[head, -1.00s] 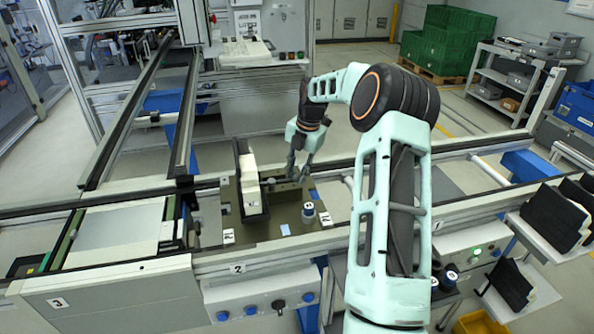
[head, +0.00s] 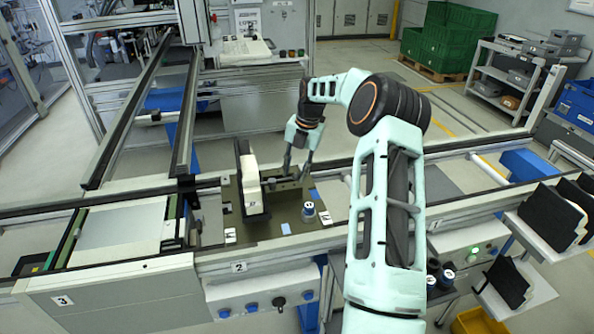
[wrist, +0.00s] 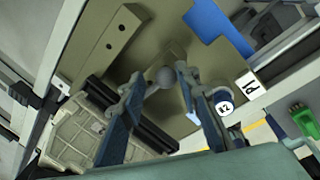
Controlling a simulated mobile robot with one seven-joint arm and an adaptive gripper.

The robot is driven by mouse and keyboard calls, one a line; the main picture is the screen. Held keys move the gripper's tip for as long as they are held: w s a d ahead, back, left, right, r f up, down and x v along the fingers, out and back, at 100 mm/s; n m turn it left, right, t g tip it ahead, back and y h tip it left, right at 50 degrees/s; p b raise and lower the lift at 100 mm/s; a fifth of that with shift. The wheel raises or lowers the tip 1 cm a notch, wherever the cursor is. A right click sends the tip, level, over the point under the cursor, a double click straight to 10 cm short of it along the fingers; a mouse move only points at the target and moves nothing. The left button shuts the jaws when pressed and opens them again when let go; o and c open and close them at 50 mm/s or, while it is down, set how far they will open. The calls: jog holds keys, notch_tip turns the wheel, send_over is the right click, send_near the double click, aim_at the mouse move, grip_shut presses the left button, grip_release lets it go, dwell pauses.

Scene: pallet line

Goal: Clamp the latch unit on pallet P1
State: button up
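Pallet P1 (head: 270,233) is an olive plate on the conveyor; its P1 label (wrist: 250,86) shows in the wrist view. The latch unit (head: 249,178), a pale upright panel, stands in a black holder on the pallet's left part. It also shows in the wrist view (wrist: 80,140), at the lower left. A round grey knob (wrist: 165,77), apparently of the clamp, shows between my fingertips in the wrist view. My gripper (head: 296,174) is open, its fingers pointing down just right of the latch unit. Whether a finger touches the knob I cannot tell.
Conveyor rails (head: 450,211) run left and right of the pallet. A flat grey plate (head: 122,230) lies at the left station. Black parts (head: 555,215) rest on shelves at the right.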

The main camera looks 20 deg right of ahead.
jog(key=o, duration=0.3)
jog(key=shift+w+a, duration=0.1)
jog(key=shift+a, duration=0.2)
jog(key=shift+d, duration=0.1)
jog(key=shift+d, duration=0.1)
jog(key=shift+d+r, duration=0.1)
jog(key=shift+r, duration=0.35)
jog(key=r, duration=0.3)
jog(key=s+d+r, duration=0.1)
jog(key=r, duration=0.7)
jog(key=shift+s+d, duration=0.25)
jog(key=shift+s, duration=0.05)
jog(key=shift+f, duration=0.1)
